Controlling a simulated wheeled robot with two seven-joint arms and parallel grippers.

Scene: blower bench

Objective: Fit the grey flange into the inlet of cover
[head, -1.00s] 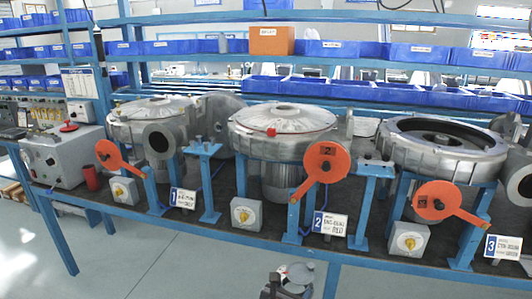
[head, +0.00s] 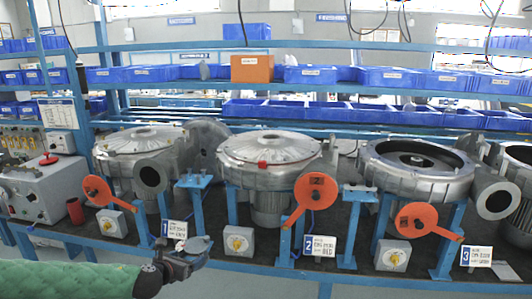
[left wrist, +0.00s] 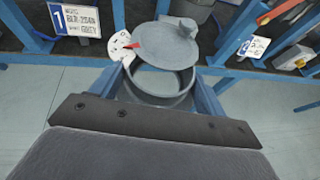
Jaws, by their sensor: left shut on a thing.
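My left gripper (head: 188,256) is shut on the grey flange (head: 197,244), held in front of the bench near plate 1. In the left wrist view the flange (left wrist: 165,80) shows as a grey disc above a wider round ring, with a white piece bearing a red mark beside it. The fingers' grip on it is partly hidden. My right gripper is not in view.
Orange levers (head: 316,190) and switch boxes (head: 238,240) stand along the bench front. A blue stand (head: 193,182) is between the left and middle blowers. A grey control box (head: 45,190) is at left. Shelves with blue bins (head: 300,110) run behind.

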